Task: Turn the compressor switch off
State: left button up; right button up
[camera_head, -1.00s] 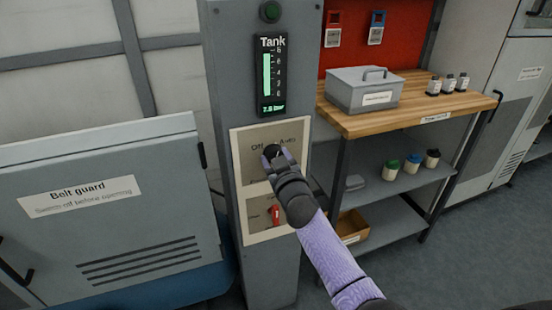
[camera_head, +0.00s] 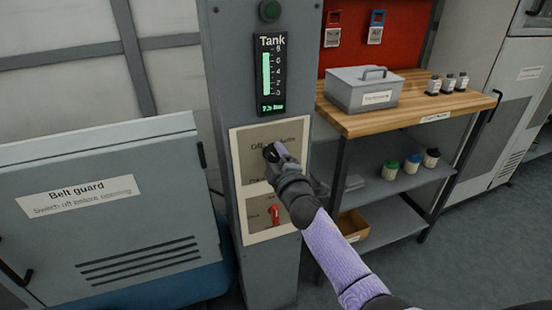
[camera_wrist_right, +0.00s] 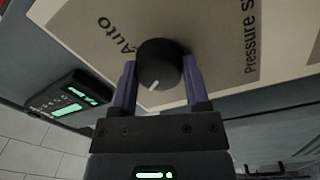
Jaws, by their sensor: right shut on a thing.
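The compressor switch is a round black knob (camera_head: 270,152) on a beige panel (camera_head: 246,170) on the grey column. It shows larger in the right wrist view (camera_wrist_right: 158,62). My right gripper (camera_head: 275,155) is shut on the knob, with one finger on each side in the wrist view (camera_wrist_right: 160,82). The knob's white mark points down and slightly left there, towards the gripper body and away from the word "Auto". In the head view "Off" is at the knob's upper left; "Auto" at upper right is blurred. My left gripper is not in view.
A red lever (camera_head: 275,214) sits just below on the same panel. A lit tank gauge (camera_head: 270,75) is above. The belt guard cabinet (camera_head: 110,220) stands left, and a wooden-topped shelf (camera_head: 420,108) with a grey box (camera_head: 362,90) stands right.

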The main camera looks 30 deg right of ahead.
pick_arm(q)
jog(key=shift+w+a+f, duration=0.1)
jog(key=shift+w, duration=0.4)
pick_arm(e)
jog(key=shift+n, duration=1.2)
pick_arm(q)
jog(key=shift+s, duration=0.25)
pick_arm(e)
jog(key=o, duration=1.3)
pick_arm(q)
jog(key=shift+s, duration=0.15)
